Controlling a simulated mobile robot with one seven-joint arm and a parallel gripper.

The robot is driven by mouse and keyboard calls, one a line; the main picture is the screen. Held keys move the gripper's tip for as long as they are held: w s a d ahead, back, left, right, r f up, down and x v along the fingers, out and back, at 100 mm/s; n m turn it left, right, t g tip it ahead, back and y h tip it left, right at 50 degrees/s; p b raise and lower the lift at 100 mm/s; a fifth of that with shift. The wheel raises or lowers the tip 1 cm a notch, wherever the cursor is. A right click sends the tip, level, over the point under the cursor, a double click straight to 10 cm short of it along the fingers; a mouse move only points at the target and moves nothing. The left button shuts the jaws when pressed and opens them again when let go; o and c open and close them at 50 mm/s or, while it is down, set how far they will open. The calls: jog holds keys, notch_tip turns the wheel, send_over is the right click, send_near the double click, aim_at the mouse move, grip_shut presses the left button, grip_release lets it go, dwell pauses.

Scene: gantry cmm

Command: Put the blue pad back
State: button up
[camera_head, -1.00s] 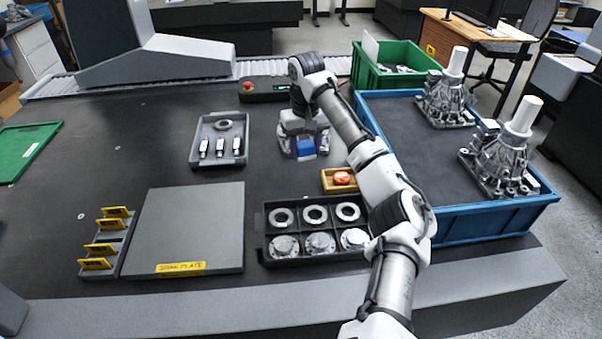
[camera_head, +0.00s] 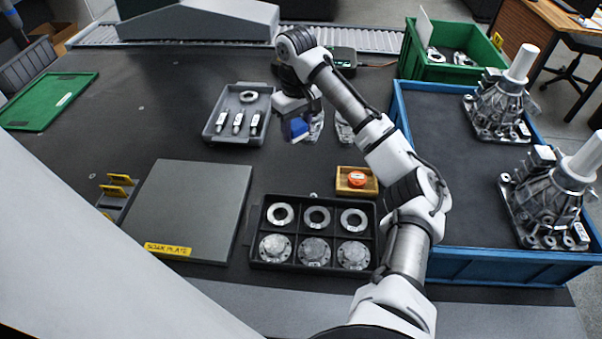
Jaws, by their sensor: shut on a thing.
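The blue pad (camera_head: 299,128) is small and sits at the end of my arm, above the dark table. My gripper (camera_head: 297,118) is shut on it, between the grey tray and the wooden box. The fingers are small in this view and partly hidden by the wrist. Two metal parts (camera_head: 316,124) stand close behind and to the right of the pad. I cannot tell whether the pad touches the table.
A grey tray (camera_head: 213,138) with a ring and three probes lies left of my gripper. A wooden box (camera_head: 341,187) holds an orange-red thing. A black divided tray (camera_head: 251,262), a soak plate (camera_head: 200,200) and a blue crate (camera_head: 470,262) lie nearer. A white surface covers the lower left.

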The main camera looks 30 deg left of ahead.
aim_at(298, 181)
notch_tip(298, 181, down, 17)
jog(key=p, duration=0.2)
jog(key=shift+p, duration=0.4)
jog(key=shift+f, duration=0.1)
jog(key=shift+f, duration=0.15)
jog(key=o, duration=0.9)
jog(key=shift+o, duration=0.2)
